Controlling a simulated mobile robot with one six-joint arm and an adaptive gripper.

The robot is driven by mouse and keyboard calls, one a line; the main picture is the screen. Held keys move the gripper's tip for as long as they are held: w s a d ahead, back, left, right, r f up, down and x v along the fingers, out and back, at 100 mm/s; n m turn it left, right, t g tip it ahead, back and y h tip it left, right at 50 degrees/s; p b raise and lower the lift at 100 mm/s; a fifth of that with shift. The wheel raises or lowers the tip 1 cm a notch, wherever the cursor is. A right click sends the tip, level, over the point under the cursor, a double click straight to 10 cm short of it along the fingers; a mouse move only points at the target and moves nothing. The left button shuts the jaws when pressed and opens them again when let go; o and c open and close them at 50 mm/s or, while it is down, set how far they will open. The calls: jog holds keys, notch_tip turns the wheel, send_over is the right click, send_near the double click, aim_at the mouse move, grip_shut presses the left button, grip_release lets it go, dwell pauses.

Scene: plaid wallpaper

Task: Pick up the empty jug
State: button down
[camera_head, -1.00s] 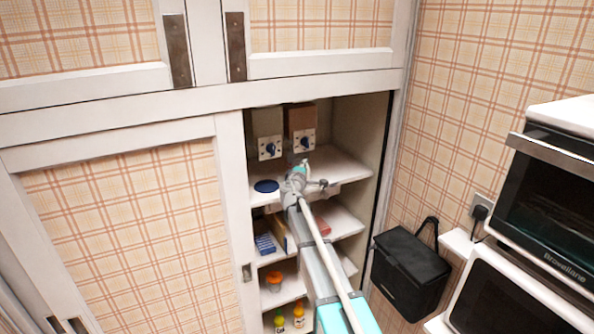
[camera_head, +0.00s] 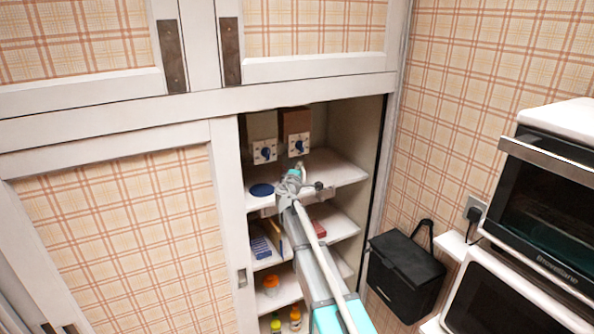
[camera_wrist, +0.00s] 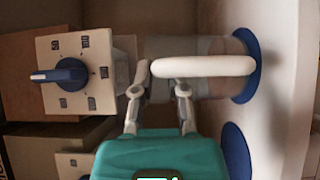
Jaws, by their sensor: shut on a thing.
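The jug (camera_wrist: 217,46) is clear, with a white handle (camera_wrist: 205,67). In the wrist view, which is turned on its side, its end at the right meets a round blue disc (camera_wrist: 248,65). My gripper (camera_wrist: 162,88) is shut on the jug at its handle; the exact contact is partly hidden. In the head view my gripper (camera_head: 299,175) is over the upper open shelf (camera_head: 340,168) of the cupboard, and my arm hides most of the jug. I cannot tell whether the jug is clear of the shelf.
A second blue disc (camera_head: 262,190) lies on the same shelf, left of my gripper. Two boxes with blue dials, one pale (camera_head: 264,151) and one brown (camera_head: 299,143), stand behind. The cupboard's side post (camera_head: 230,200) is at the left. A black bag (camera_head: 405,278) hangs at the right.

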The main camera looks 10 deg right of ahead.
jog(key=shift+r, duration=0.2)
jog(key=v, duration=1.7)
jog(key=shift+s+r+p, duration=0.3)
jog(key=shift+r+p, duration=0.1)
jog(key=shift+p, duration=0.05)
jog(key=shift+s+a, duration=0.15)
dwell(0.4)
dwell(0.7)
